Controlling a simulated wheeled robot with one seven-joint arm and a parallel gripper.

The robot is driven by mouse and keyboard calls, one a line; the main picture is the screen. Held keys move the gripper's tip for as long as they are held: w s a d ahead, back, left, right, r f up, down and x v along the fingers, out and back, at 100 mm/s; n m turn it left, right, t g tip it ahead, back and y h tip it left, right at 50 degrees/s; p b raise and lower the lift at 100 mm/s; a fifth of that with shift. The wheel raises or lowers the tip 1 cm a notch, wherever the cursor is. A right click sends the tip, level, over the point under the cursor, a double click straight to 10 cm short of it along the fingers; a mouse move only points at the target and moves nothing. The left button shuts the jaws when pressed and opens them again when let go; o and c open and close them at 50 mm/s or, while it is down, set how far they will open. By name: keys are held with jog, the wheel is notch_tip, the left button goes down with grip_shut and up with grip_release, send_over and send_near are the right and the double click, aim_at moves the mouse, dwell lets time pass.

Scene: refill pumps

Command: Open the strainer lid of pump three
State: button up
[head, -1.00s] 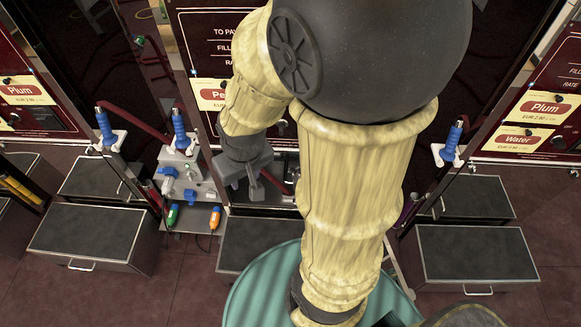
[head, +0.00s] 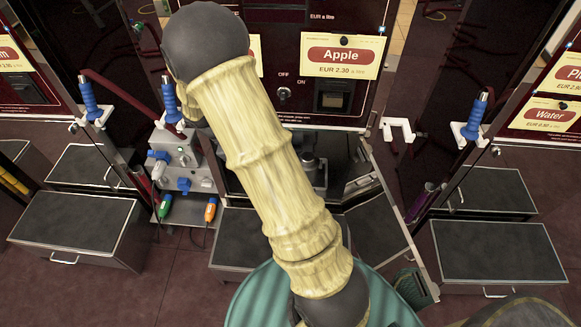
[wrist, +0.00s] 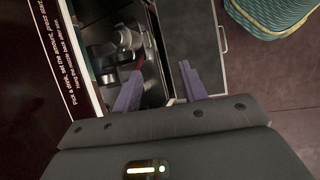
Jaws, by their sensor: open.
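In the head view, an open bay below the Apple panel (head: 340,60) holds dark pump fittings, with an upright dark cylinder (head: 312,165) among them. My arm covers the bay's left part. The wrist view shows grey rounded pump fittings (wrist: 122,40) in an open bay, with a red piece beside them. I cannot tell which part is the strainer lid, and no pump number is readable. My gripper (wrist: 160,86) is open and empty, its two purple fingers spread near the bay's edge, the left finger overlapping the bay in view. The gripper is hidden in the head view.
A grey unit (head: 182,160) with blue fittings stands left of the bay, with green and orange handled tools below it. An open door panel (head: 385,205) stands out at the bay's right. Black steps (head: 75,225) line the front; another (head: 483,250) is at right.

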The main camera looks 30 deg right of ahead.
jog(key=w+d+f+n+h+b, duration=0.2)
jog(key=w+f+n+h+b, duration=0.2)
jog(key=f, duration=0.6)
jog(key=w+d+f+n+t+h+b, duration=0.1)
jog(key=w+d+f+n+h+b, duration=0.2)
jog(key=w+f+b, duration=0.4)
notch_tip(320, 180, down, 4)
jog(key=shift+w+r+n+h, duration=0.15)
jog(key=shift+w+n+h, duration=0.45)
jog(key=shift+w, duration=0.3)
jog(key=b, duration=0.3)
send_near(306, 158)
jog(key=w+d+f, duration=0.3)
jog(key=w+d, duration=0.1)
jog(key=shift+s+d+r, duration=0.15)
jog(key=shift+s+d, duration=0.1)
jog(key=shift+c, duration=0.4)
grip_shut()
